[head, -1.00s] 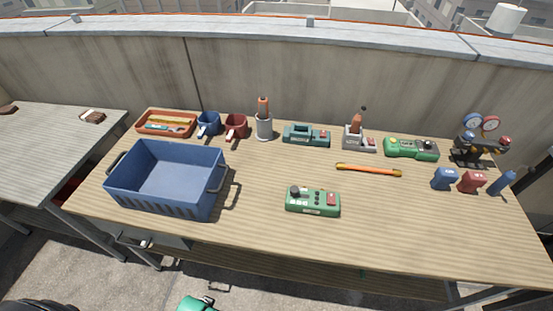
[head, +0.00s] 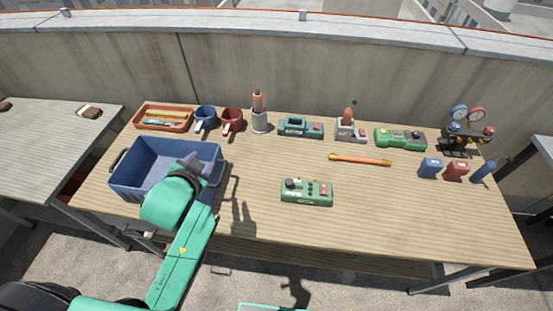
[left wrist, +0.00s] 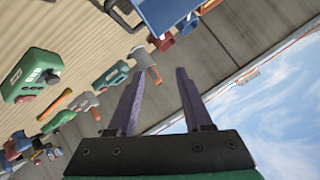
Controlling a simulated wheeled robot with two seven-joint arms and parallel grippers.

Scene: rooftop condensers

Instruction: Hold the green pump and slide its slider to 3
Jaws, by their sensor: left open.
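A green box with a black knob, small buttons and a red part (head: 307,191) lies on the front middle of the wooden table; it also shows in the left wrist view (left wrist: 30,76). A second green unit (head: 400,139) lies at the back right. Which one is the pump, and any slider setting, is too small to tell. My left gripper (head: 192,163) is over the blue crate, left of the front green box and apart from it. In the left wrist view its fingers (left wrist: 160,74) are spread with nothing between them. My right gripper is not in view.
The blue crate (head: 124,183) stands at the left. A teal unit (head: 300,127), mugs (head: 232,121), an orange tray (head: 163,117) and a gauge stand (head: 466,132) line the back. An orange stick (head: 359,160) lies behind the front green box. The table's front right is clear.

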